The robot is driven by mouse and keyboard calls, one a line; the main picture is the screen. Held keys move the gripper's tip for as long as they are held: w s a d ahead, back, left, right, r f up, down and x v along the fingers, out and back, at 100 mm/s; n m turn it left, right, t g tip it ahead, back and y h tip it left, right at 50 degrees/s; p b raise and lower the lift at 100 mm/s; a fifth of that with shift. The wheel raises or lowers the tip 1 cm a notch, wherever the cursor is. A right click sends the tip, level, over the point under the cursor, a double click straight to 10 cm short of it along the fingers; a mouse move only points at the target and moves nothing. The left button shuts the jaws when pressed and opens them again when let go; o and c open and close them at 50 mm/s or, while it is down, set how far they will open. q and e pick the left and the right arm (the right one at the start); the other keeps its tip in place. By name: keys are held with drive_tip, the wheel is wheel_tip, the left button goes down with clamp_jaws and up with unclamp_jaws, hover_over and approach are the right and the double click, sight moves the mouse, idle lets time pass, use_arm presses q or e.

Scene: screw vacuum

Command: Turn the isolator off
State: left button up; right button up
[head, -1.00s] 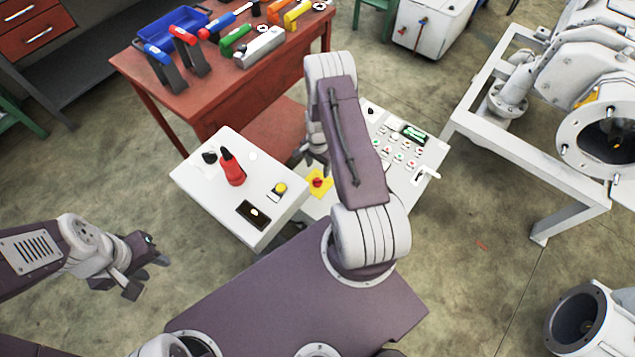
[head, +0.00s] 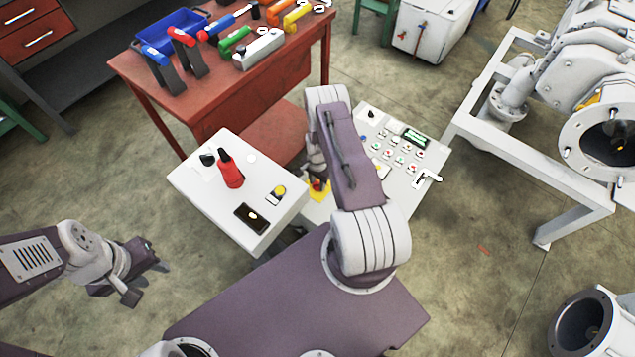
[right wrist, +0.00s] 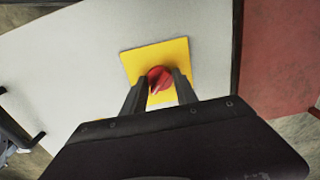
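The isolator is a red rotary knob (right wrist: 160,76) on a square yellow plate (right wrist: 154,53) on a pale panel. In the head view the yellow plate (head: 318,195) is partly covered by my right arm, and the knob is mostly hidden. My right gripper (right wrist: 158,82) points down at the isolator. Its two fingers are apart, one on each side of the red knob, and I cannot clearly see contact. The knob's handle looks slanted. My left gripper (head: 146,282) hangs empty over the floor at the left, its fingers apart.
A white box (head: 205,185) with a red handle (head: 230,170) stands left of the isolator. A button panel (head: 423,165) lies to the right. A red-brown table (head: 215,100) with tools stands behind. White machinery (head: 510,90) is at the right.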

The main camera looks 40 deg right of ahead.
clamp_jaws()
drive_tip(key=shift+n, duration=0.3)
drive_tip(key=n+b, duration=0.1)
drive_tip(key=n, duration=0.1)
drive_tip(key=shift+f+n, duration=0.1)
drive_tip(key=shift+n, duration=0.2)
drive_tip(key=n+b, duration=0.1)
drive_tip(key=n, duration=0.3)
drive_tip(key=shift+n, duration=0.3)
drive_tip(key=n, duration=0.5)
drive_tip(key=shift+b, duration=0.4)
drive_tip(key=n, duration=0.5)
